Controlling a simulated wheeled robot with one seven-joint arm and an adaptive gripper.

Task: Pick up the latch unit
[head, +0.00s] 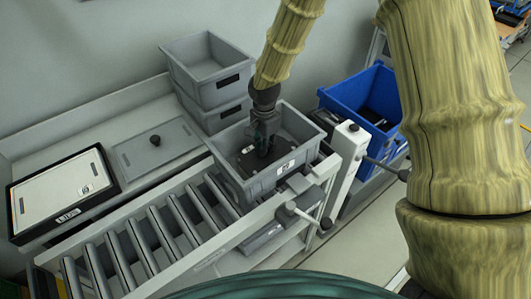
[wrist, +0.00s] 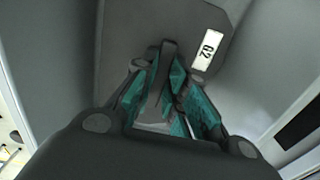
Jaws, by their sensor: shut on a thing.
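The latch unit (head: 249,163) is a dark, flat plate lying inside an open grey crate (head: 260,186) on the roller line. In the wrist view the plate (wrist: 128,42) carries a white label, and a dark upright grip rises from it. My gripper (head: 263,149) reaches down into the crate from above. Its teal fingers (wrist: 165,92) are shut on the upright part of the latch unit. The fingers and wrist hide part of the plate. I cannot tell whether the plate touches the crate floor.
Crate walls stand close around my gripper. Stacked grey crates (head: 208,72) are behind it, and a blue bin (head: 352,98) with dark items is at right. Bare rollers (head: 160,234) run to the left. A grey lid (head: 155,147) and a framed panel (head: 62,191) lie on the bench.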

